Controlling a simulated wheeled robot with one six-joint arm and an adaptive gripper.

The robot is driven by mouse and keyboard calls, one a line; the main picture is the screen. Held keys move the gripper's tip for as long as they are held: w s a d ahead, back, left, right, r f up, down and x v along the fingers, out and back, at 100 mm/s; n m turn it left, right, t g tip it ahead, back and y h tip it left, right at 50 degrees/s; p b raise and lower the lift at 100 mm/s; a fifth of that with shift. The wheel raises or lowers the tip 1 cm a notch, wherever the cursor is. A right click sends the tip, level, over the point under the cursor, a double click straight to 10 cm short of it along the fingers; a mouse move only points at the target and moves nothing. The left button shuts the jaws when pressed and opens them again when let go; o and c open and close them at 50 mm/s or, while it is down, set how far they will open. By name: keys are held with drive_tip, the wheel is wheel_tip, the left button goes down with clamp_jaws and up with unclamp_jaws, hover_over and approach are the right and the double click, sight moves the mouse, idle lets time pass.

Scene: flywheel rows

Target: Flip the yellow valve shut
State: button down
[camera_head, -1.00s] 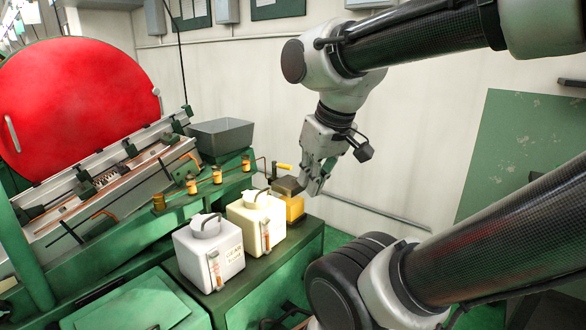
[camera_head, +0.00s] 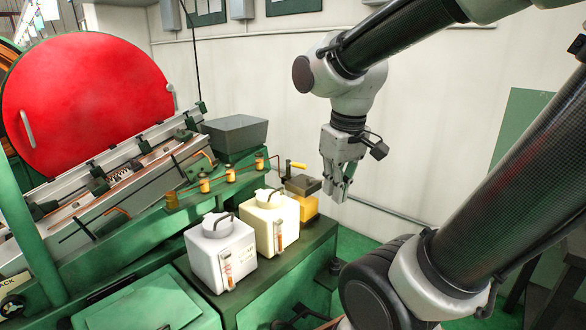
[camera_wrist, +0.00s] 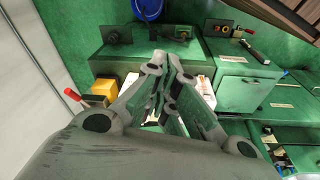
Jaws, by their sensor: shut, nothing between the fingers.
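The yellow valve handle (camera_head: 296,165) shows in the camera_head view as a short yellow lever at the right end of a copper pipe, beside the back wall. It sticks out to the right, roughly level. I cannot make it out in the camera_wrist view. My gripper (camera_head: 339,194) is shut and empty, pointing down, right of the yellow lever and apart from it. Its closed fingers (camera_wrist: 174,62) fill the middle of the camera_wrist view.
A yellow box with a dark top (camera_head: 304,198) stands just below the lever. A cream canister (camera_head: 271,222) and a white canister (camera_head: 220,253) stand on the green cabinet (camera_head: 290,278). A grey bin (camera_head: 236,135) and red disc (camera_head: 85,95) are further left. The wall is behind my gripper.

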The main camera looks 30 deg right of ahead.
drive_tip(key=w+f+n+h, duration=0.2)
drive_tip(key=w+n, duration=0.3)
drive_tip(key=w, duration=0.4)
drive_tip(key=w+d+f+n+h, duration=0.1)
drive_tip(key=w+f+n+h, duration=0.1)
drive_tip(key=w+n, duration=0.4)
drive_tip(key=w+f+n+h, duration=0.2)
drive_tip(key=w+n, duration=0.4)
drive_tip(key=w, duration=0.7)
drive_tip(key=shift+w+d+f, duration=0.15)
drive_tip(key=shift+w+d, duration=0.15)
drive_tip(key=shift+d, duration=0.1)
drive_tip(key=w+r+n, duration=0.1)
drive_tip(key=n, duration=0.1)
drive_tip(key=w+r+n+t, duration=0.1)
drive_tip(key=n, duration=0.1)
drive_tip(key=w+n+t, duration=0.1)
drive_tip(key=w+n, duration=0.1)
drive_tip(key=shift+a+r+h, duration=0.3)
drive_tip(key=shift+a+r, duration=0.05)
drive_tip(key=shift+r, duration=0.05)
drive_tip(key=shift+d, duration=0.1)
